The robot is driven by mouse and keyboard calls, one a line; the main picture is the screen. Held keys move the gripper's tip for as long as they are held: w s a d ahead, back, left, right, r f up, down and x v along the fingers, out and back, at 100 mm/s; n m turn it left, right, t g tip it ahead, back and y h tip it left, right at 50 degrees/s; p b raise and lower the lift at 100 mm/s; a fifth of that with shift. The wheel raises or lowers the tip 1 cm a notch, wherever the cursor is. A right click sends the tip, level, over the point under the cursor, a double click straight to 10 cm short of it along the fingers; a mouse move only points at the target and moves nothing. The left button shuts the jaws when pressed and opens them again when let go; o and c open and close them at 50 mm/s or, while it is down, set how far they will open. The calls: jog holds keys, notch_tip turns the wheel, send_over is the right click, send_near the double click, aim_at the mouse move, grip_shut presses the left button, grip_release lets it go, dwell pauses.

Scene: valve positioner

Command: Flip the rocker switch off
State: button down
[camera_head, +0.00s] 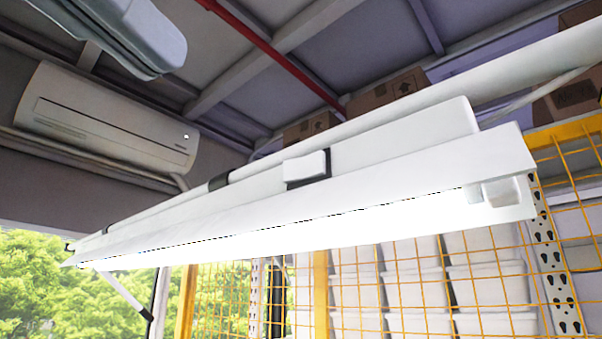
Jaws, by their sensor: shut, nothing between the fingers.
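A white rocker switch (306,166) in a dark frame sits on the upper side of a long white lamp fixture (400,166), near the middle of the picture. The rocker looks tilted, but I cannot tell its on or off side from its shape. The tube (290,237) under the fixture glows bright white. I see no gripper that I can make out in the head view, so its place relative to the switch does not show.
A grey rounded object (125,35) hangs at the top left. A white air conditioner (105,122) is on the left wall. Yellow mesh (321,290) and white bins (418,290) stand behind the lamp. A thin white bar (124,294) with a dark tip slants below its left end.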

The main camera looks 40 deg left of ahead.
jog(key=p, duration=0.5)
send_near(283, 170)
jog(key=x, duration=0.5)
jog(key=shift+w+r, duration=0.1)
jog(key=shift+r, duration=0.15)
jog(key=shift+x, duration=0.8)
jog(key=shift+f, duration=0.25)
